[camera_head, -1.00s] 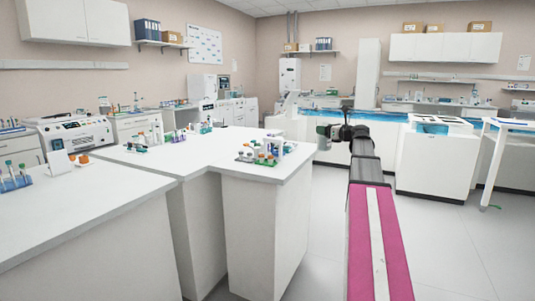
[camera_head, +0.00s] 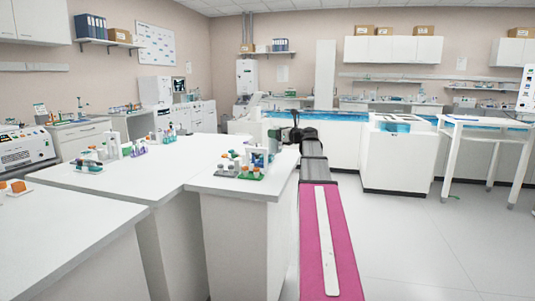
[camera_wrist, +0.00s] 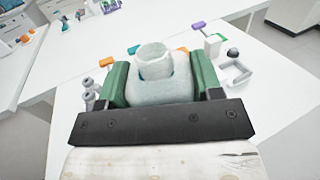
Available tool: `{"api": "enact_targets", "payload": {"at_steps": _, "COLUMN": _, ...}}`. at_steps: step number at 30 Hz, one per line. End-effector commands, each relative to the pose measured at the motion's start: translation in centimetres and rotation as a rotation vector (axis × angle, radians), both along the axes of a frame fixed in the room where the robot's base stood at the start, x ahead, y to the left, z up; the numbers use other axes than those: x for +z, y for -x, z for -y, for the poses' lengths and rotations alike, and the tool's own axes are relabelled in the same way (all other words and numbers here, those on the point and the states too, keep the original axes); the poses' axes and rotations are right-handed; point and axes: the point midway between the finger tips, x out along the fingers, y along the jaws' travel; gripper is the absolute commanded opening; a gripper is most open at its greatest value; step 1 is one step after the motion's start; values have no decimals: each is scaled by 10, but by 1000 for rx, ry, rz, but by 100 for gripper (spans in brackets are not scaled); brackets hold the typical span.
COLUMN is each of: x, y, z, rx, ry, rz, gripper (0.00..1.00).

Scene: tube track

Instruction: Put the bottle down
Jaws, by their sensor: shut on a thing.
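My gripper (camera_wrist: 158,72) has green fingers on both sides of a pale, translucent bottle (camera_wrist: 165,93). The bottle has a round open neck that points up in the wrist view. In the head view my gripper (camera_head: 277,142) is small and dark, at the right end of the middle white bench (camera_head: 225,186). The bottle is hard to make out there against the items behind it. In the wrist view the bench top lies below the bottle. The bottle's base is hidden, so I cannot tell whether it touches.
More racks (camera_head: 88,161) stand farther left. Bare bench top lies in front of the items.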

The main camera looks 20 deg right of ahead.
Motion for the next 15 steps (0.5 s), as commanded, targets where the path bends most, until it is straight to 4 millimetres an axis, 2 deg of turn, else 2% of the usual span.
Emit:
{"api": "enact_targets", "payload": {"at_steps": 3, "x": -22, "y": 1, "z": 0, "rx": 0, "ry": -3, "rz": -2, "gripper": 29}}
{"api": "enact_targets", "payload": {"at_steps": 11, "x": -45, "y": 0, "z": 0, "rx": 0, "ry": -2, "rz": 0, "gripper": 29}}
{"api": "enact_targets", "payload": {"at_steps": 15, "x": -63, "y": 0, "z": 0, "rx": 0, "ry": -2, "rz": 0, "gripper": 29}}
